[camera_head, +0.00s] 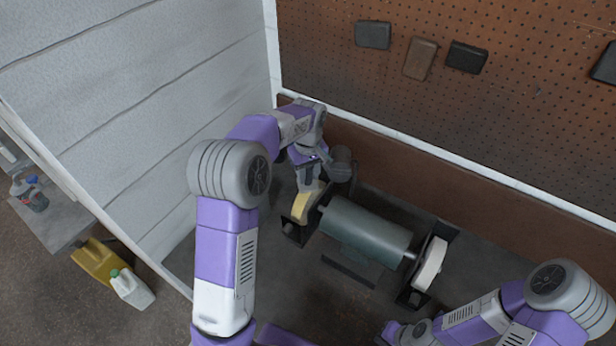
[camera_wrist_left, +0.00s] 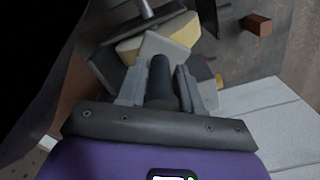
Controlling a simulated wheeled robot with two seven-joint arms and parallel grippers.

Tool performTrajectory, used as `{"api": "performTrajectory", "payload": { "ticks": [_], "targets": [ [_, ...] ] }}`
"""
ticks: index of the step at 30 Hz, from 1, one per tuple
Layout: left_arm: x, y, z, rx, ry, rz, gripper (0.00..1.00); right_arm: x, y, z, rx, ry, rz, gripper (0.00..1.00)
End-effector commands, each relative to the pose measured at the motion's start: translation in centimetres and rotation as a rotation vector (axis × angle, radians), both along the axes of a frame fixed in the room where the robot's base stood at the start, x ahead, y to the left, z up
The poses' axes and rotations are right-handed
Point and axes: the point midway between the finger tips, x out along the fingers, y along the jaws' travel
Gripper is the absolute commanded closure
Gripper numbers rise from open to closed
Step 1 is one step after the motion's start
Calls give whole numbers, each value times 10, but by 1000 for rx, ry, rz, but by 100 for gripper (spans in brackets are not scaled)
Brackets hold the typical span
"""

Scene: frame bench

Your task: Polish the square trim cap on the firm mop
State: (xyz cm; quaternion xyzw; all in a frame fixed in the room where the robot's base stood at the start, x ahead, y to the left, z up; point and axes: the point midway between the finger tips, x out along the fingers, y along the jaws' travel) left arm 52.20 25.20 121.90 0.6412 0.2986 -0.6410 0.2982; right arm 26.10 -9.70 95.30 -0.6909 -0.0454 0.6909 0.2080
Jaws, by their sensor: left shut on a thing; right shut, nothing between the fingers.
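My left gripper (camera_head: 312,186) is at the yellow mop (camera_head: 302,208) on the left end of the polishing machine (camera_head: 367,230). In the left wrist view the left gripper (camera_wrist_left: 158,82) is shut on a dark round stem. A pale grey square plate, seemingly the trim cap (camera_wrist_left: 165,48), sits at the stem's far end. The cap lies against or just in front of the yellow mop (camera_wrist_left: 182,29); I cannot tell whether they touch. The head view hides most of the cap. A white mop (camera_head: 430,264) is on the machine's right end. My right gripper (camera_head: 392,332) is shut and empty at the lower right.
A brown pegboard (camera_head: 500,100) with several dark blocks stands behind the bench. A pale panel wall (camera_head: 130,90) is at the left. The bench in front of the machine is clear.

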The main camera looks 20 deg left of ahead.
Motion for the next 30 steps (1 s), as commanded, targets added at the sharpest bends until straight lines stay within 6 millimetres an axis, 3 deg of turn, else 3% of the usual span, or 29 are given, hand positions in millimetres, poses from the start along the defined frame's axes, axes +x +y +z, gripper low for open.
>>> {"api": "performTrajectory", "payload": {
  "ticks": [30],
  "targets": [
    [0,0,-17,-1,1,0,98,0,0,-10,0,0,0,100]
  ]
}}
